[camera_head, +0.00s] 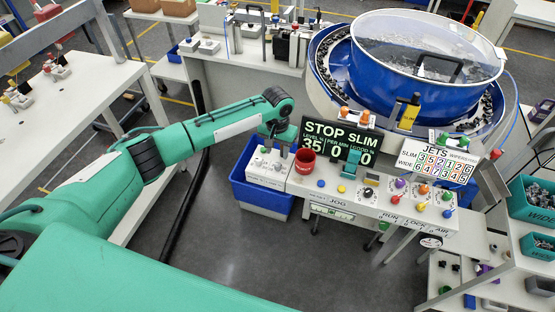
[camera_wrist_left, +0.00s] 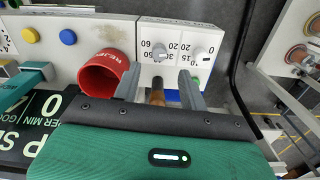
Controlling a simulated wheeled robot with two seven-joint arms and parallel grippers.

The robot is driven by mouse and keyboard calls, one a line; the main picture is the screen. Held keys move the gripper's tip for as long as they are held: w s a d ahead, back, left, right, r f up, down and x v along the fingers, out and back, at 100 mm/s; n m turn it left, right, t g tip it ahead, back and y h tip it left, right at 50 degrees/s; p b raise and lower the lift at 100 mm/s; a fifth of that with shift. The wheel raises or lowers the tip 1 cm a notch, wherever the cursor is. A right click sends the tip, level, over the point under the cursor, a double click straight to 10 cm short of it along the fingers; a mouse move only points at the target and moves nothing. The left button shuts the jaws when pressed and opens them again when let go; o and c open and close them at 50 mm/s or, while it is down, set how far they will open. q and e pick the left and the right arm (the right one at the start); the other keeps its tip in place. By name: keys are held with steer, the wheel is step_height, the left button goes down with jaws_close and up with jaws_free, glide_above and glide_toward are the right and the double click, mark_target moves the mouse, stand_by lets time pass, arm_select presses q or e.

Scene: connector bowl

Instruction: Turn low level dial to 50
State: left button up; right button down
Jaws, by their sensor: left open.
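A white dial panel (camera_head: 267,168) sits at the left end of the machine's front console. In the left wrist view it carries two small round dials, a left dial (camera_wrist_left: 159,53) and a right dial (camera_wrist_left: 200,54), with printed number scales. I cannot tell which is the low level dial, nor read the exact settings. My left gripper (camera_head: 271,141) hangs above this panel. In the left wrist view its fingers (camera_wrist_left: 160,77) are spread and empty, apart from both dials. The display (camera_head: 340,140) reads STOP SLIM, with level 35. My right gripper is not in view.
A red cup (camera_head: 305,161) labelled REJECT stands right beside the dial panel, close to one finger in the left wrist view. A blue bin (camera_head: 262,196) is below the panel. The big blue bowl (camera_head: 420,85) rises behind. Several coloured buttons line the console at right.

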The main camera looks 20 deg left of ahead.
mark_target(278, 164)
arm_select(q)
step_height(278, 164, down, 7)
steer(key=shift+r+p, duration=0.1)
steer(key=shift+p, duration=0.5)
steer(key=shift+d, duration=0.1)
jaws_close()
